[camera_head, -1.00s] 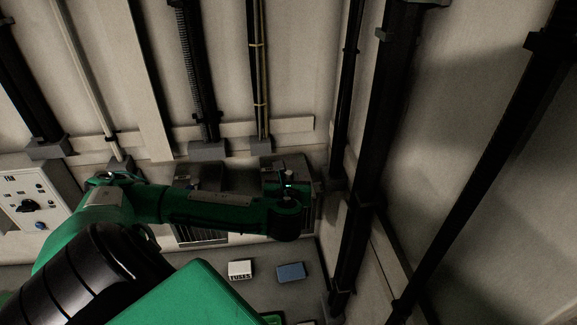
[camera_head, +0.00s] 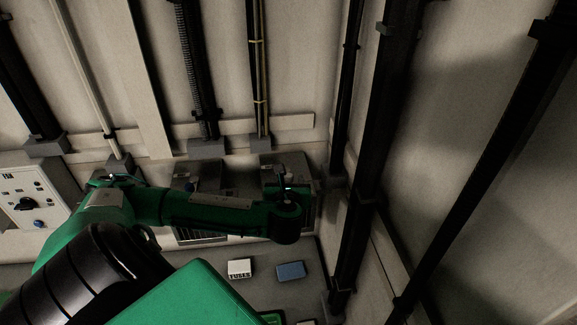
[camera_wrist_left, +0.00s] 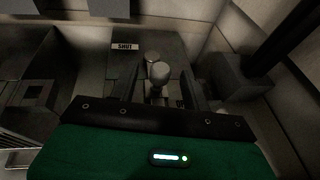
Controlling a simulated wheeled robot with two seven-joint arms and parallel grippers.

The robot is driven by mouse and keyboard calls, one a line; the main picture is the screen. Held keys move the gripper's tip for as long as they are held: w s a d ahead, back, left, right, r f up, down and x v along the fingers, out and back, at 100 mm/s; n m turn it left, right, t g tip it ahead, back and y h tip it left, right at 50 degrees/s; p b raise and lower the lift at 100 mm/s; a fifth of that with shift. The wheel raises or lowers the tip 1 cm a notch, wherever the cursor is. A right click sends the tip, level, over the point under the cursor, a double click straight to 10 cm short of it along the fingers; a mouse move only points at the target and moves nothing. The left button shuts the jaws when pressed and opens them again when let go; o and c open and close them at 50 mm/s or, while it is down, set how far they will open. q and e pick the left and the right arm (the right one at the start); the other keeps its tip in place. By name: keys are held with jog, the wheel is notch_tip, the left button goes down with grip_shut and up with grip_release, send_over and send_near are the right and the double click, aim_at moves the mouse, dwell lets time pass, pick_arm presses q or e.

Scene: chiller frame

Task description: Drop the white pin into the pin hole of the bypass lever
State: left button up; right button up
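In the left wrist view a pale, round-headed piece (camera_wrist_left: 160,73) stands between my left gripper's fingers (camera_wrist_left: 162,88). It may be the white pin, but I cannot tell for sure. The two dark fingers stand apart on either side of it, with visible gaps. A second round pale top (camera_wrist_left: 151,57) shows just behind it. A plate reading SHUT (camera_wrist_left: 125,46) is behind the left finger. In the head view my left gripper (camera_head: 283,183) is over the right grey box (camera_head: 303,165), mostly hidden by its own wrist. I cannot make out the pin hole. My right gripper is not in view.
A FUSES box (camera_head: 240,269) and a blue box (camera_head: 291,271) lie on the grey surface below my arm. Black pipes (camera_head: 372,150) run close to the right of my gripper. A control panel (camera_head: 30,200) is at the left. Another grey unit (camera_head: 200,178) stands left of the gripper.

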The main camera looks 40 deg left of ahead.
pick_arm(q)
jog(key=shift+s+d+b, duration=0.35)
jog(key=shift+s, duration=0.05)
jog(key=v, duration=1.2)
jog(key=shift+s+d+r, duration=0.2)
jog(key=shift+s+r, duration=0.1)
jog(key=shift+f, duration=0.1)
